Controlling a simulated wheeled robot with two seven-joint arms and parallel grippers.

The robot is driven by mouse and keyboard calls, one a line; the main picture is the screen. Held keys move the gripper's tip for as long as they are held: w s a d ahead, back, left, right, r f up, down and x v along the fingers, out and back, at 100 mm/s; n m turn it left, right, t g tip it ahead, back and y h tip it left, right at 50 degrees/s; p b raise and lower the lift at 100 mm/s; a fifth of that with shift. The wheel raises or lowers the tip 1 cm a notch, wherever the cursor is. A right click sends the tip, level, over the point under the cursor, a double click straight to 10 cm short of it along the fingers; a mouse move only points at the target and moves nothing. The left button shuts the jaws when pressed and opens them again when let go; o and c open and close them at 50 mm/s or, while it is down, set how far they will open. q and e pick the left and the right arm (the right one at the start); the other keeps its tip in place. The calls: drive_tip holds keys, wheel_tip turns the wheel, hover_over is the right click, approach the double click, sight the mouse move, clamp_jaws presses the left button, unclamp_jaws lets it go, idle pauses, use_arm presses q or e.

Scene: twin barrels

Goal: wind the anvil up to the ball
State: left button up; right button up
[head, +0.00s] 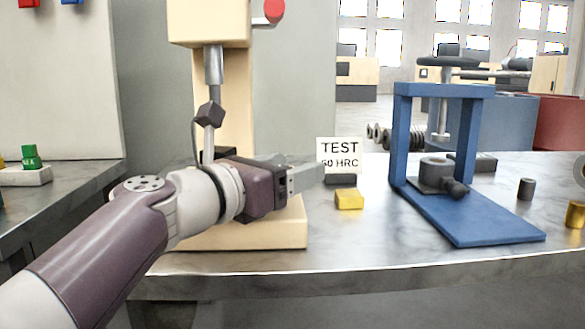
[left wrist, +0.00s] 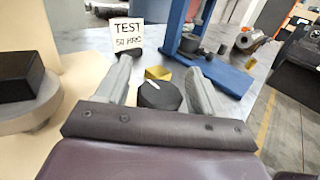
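The cream hardness tester (head: 237,110) stands on the bench, its indenter (head: 209,118) pointing down; the ball tip is too small to make out. A black block (left wrist: 20,78) rests on the round grey anvil (left wrist: 28,117) at the left of the left wrist view. In the head view my left arm hides most of the anvil. My left gripper (head: 302,176) is beside the tester, fingers pointing right. In the left wrist view its fingers are apart, with a dark many-sided knob (left wrist: 160,97) between them; I see small gaps beside it. My right gripper is not in view.
A TEST sign (head: 340,153) and a yellow block (head: 349,199) are just beyond my left gripper. A blue press (head: 490,225) stands to the right. Small dark (head: 526,188) and yellow (head: 575,214) pieces lie farther right. Bare bench lies in front of the yellow block.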

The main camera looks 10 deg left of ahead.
use_arm(q)
drive_tip(key=c, duration=0.8)
